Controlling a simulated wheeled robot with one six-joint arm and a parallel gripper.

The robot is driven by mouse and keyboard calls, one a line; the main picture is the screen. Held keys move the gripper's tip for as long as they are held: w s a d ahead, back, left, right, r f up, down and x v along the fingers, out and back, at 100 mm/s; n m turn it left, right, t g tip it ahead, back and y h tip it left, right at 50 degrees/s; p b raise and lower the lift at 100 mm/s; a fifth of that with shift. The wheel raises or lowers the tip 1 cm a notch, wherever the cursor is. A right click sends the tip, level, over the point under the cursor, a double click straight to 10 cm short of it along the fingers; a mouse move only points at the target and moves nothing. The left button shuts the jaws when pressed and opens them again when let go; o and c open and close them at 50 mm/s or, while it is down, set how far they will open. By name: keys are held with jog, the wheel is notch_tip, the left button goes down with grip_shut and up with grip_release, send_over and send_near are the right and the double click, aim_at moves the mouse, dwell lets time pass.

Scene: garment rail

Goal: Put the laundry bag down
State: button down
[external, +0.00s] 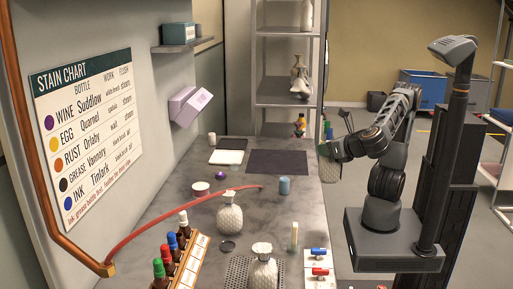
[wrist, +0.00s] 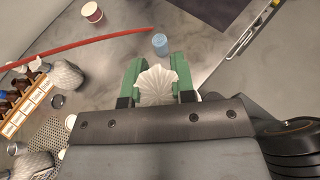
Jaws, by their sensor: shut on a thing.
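My gripper (wrist: 158,88) has green fingers shut on the white pleated top of what looks like the laundry bag (wrist: 157,82). Only this fanned top shows in the wrist view; the rest is hidden below the gripper. In the external view my gripper (external: 328,152) is at the right edge of the grey counter (external: 255,210), above its surface. A pale textured body of the bag (external: 329,170) shows there, small and partly hidden. I cannot tell whether it touches anything.
Two white quilted vessels (external: 230,218) stand on the counter, one on a perforated mat. A blue cup (external: 284,185), a dark mat (external: 277,163), a red hose (external: 170,225) and a rack of bottles (external: 180,255) are also there. A shelf unit (external: 287,100) stands behind.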

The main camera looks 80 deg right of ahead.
jog(key=shift+s+d+r, duration=0.1)
jog(key=shift+s+r, duration=0.15)
jog(key=shift+s, duration=0.2)
jog(key=shift+s+d+r, duration=0.1)
jog(key=shift+s+r, duration=0.1)
jog(key=shift+s, duration=0.25)
jog(key=shift+w+r, duration=0.1)
jog(key=shift+r, duration=0.05)
jog(key=w+a+n+t+y+p, duration=0.2)
jog(key=w+n+y, duration=0.9)
jog(key=w, duration=0.8)
jog(key=shift+a+r+t+y+p, duration=0.3)
jog(key=shift+a+t+y+p, duration=0.1)
jog(key=shift+t+y+p, duration=0.25)
jog(key=d+n+g+y+p, duration=0.1)
jog(key=d+n+g+y, duration=0.3)
jog(key=n+y, duration=0.2)
jog(key=w+a+f+p, duration=0.1)
jog(key=w+f, duration=1.1)
jog(key=f, duration=0.1)
jog(key=shift+w+f+n+p, duration=0.15)
jog(key=shift+w+n+p, duration=0.15)
jog(key=shift+w+p, duration=0.05)
